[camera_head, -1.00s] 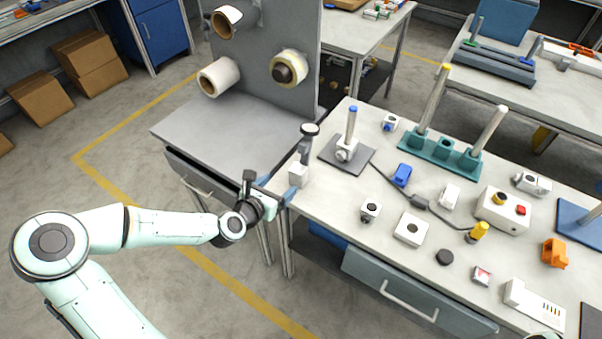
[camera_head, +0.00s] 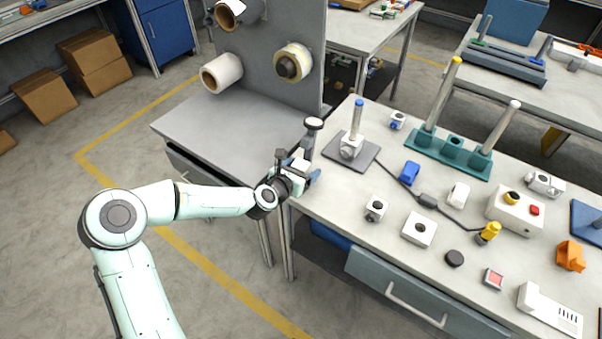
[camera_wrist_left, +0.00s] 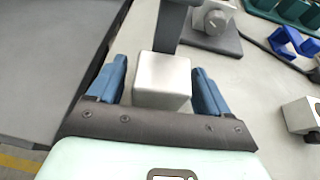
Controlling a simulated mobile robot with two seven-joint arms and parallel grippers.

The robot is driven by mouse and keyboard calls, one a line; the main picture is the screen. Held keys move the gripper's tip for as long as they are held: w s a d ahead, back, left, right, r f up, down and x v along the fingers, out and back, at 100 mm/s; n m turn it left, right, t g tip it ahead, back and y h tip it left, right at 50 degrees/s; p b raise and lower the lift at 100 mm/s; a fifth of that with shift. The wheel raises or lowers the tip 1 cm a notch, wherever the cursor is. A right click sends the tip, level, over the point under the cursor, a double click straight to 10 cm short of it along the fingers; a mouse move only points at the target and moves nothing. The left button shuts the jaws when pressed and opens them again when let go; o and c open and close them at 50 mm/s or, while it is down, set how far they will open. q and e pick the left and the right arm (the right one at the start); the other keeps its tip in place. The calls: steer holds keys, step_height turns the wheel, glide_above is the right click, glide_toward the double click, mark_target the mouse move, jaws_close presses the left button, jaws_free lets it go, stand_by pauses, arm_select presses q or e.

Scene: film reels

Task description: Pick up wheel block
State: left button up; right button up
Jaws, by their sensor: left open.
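The wheel block (camera_head: 307,146) stands at the left end of the workbench, with a pale block-shaped base, an upright dark grey arm and a round dark-rimmed wheel on top. In the left wrist view its whitish base (camera_wrist_left: 162,78) sits between the two blue fingers, with narrow gaps on both sides. The wheel is out of that view. My left gripper (camera_head: 299,170) is open around the base and holds nothing. It partly hides the base in the head view. My right gripper is not in view.
A grey plate with a blue-topped post (camera_head: 354,132) stands close right of the wheel block. A teal stand with posts (camera_head: 452,151), a blue clip (camera_head: 410,172) and several small parts fill the bench farther right. A grey panel with rolls (camera_head: 281,88) rises behind.

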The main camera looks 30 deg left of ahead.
arm_select(q)
steer(key=shift+w+f, duration=0.3)
steer(key=shift+w, duration=0.35)
steer(key=c, duration=1.2)
steer(key=shift+o, duration=0.2)
steer(key=shift+r, duration=0.15)
steer(key=shift+r, duration=0.1)
